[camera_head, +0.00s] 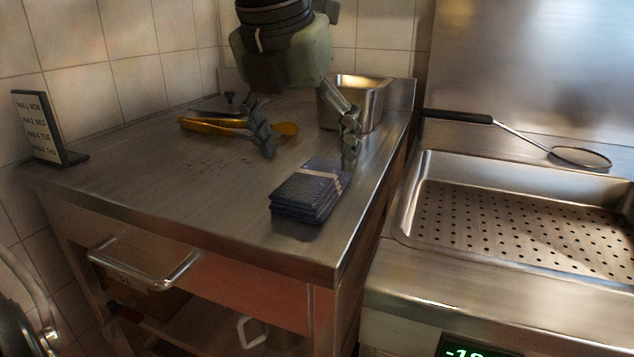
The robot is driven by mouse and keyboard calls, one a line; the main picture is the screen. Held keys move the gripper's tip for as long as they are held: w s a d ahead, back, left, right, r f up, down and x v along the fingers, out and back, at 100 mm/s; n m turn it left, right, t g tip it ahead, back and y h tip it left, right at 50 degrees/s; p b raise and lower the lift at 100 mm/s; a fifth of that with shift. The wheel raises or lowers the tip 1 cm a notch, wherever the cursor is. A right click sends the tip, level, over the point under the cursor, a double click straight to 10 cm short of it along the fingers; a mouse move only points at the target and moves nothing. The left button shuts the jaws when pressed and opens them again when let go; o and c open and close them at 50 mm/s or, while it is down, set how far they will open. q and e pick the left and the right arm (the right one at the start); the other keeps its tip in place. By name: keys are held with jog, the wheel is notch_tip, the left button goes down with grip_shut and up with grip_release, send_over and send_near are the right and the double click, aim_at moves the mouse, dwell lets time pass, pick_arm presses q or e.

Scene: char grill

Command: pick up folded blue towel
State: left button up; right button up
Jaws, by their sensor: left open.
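The folded blue towel (309,190) lies on the metal counter near its right front corner. It is a stack of dark blue folded layers with a pale stripe across one end. My left gripper (308,150) comes down from the top of the view, with its two fingers spread apart above and just behind the towel. The right finger is close to the towel's far right end; I cannot tell whether it touches. Nothing is between the fingers. My right gripper is not in view.
Orange-handled tongs (215,124) and a metal pan (357,98) sit at the back of the counter (180,190). A menu sign (42,128) stands at left. To the right is a perforated steel tray (520,225) with a strainer (580,157) behind it. The counter's left front is clear.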

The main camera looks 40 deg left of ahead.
aim_at(315, 176)
pick_arm(q)
jog(key=shift+x, duration=1.95)
jog(key=shift+d, duration=0.2)
jog(key=c, duration=1.2)
notch_tip(315, 176, up, 10)
jog(key=shift+r, duration=0.1)
jog(key=shift+c, duration=0.2)
jog(key=o, duration=0.6)
jog(key=c, duration=0.5)
jog(key=shift+o, duration=0.2)
